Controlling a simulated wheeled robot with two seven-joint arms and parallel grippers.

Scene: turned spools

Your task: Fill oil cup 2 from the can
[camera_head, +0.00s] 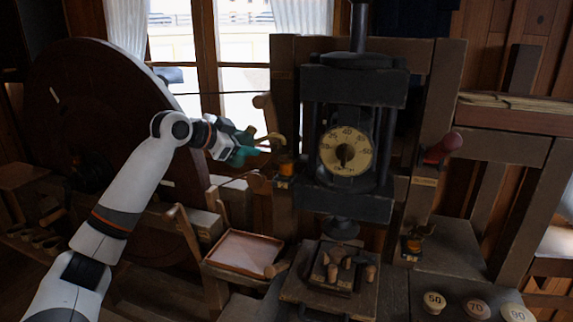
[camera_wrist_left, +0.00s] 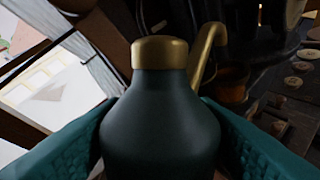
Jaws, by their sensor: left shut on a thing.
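My left gripper (camera_head: 240,147) is shut on the oil can (camera_wrist_left: 160,120), a dark green bottle with a brass cap (camera_wrist_left: 159,52) and a curved brass spout. In the head view the spout (camera_head: 272,138) points right, above and left of an amber oil cup (camera_head: 286,166) on the press's left post. In the left wrist view the can stands between the teal fingers, and an amber cup (camera_wrist_left: 234,84) shows behind the spout. Another amber cup (camera_head: 412,243) sits lower on the right. The cup labels are too small to read. My right gripper is out of view.
A dark press with a round dial (camera_head: 346,150) stands in the middle. A large wooden wheel (camera_head: 75,115) is behind my left arm. A shallow tray (camera_head: 243,252), a board with wooden pegs (camera_head: 333,287) and numbered round knobs (camera_head: 476,308) are below. A red handle (camera_head: 440,150) sticks out right.

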